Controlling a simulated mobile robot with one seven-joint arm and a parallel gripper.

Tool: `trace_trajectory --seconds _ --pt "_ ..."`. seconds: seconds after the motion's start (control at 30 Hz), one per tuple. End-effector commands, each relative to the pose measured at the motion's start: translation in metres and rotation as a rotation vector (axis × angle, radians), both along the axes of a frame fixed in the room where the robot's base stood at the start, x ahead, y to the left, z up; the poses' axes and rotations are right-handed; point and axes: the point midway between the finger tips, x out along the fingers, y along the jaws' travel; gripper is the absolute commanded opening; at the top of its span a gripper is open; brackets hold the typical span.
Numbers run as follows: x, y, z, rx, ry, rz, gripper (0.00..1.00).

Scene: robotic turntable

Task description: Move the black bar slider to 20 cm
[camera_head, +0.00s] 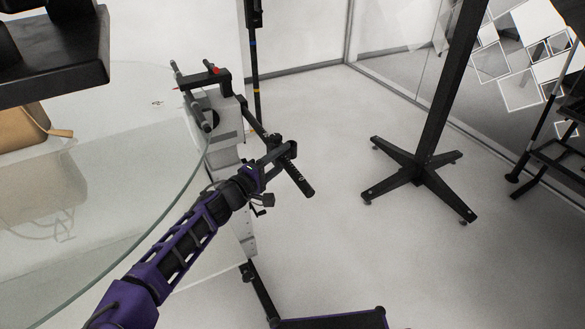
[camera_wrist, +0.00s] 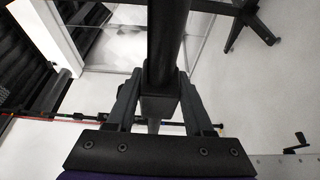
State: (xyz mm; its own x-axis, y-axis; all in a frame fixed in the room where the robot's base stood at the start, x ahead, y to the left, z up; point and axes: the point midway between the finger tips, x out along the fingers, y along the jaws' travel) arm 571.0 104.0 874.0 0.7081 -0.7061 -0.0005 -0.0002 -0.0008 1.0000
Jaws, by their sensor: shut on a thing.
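A long black bar (camera_head: 301,181) slants down to the right, past the glass edge, with small pale marks near its lower end. My gripper (camera_head: 279,152) reaches it from the lower left and is shut on the black bar slider, around the middle of the bar's outer part. In the wrist view the dark bar (camera_wrist: 167,45) runs from the top edge down between the two fingers (camera_wrist: 158,103). A squarish dark block sits there between the fingers, with a thin paler rod below it. The fingers hide part of the bar, and no scale reading is legible.
A round glass tabletop (camera_head: 110,210) fills the left, with a tan bag (camera_head: 22,130) on it. A black bracket (camera_head: 205,82) stands at its edge. A black stand with a star-shaped foot (camera_head: 417,168) is on the right. The floor between is open.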

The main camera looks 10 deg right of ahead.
Motion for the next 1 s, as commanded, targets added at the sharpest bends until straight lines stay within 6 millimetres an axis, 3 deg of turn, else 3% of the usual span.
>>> trace_trajectory --seconds 0.37,0.4,0.53,0.83,1.0 --pt "0.005 0.001 -0.003 0.001 0.004 -0.003 0.00" --pt "0.004 0.001 -0.003 0.001 0.004 -0.003 0.58" --pt "0.005 0.001 -0.002 0.000 0.003 -0.003 0.81" --pt "0.004 0.002 0.000 -0.001 -0.001 -0.001 0.82" --pt "-0.005 0.013 0.000 0.000 0.000 0.002 0.82"
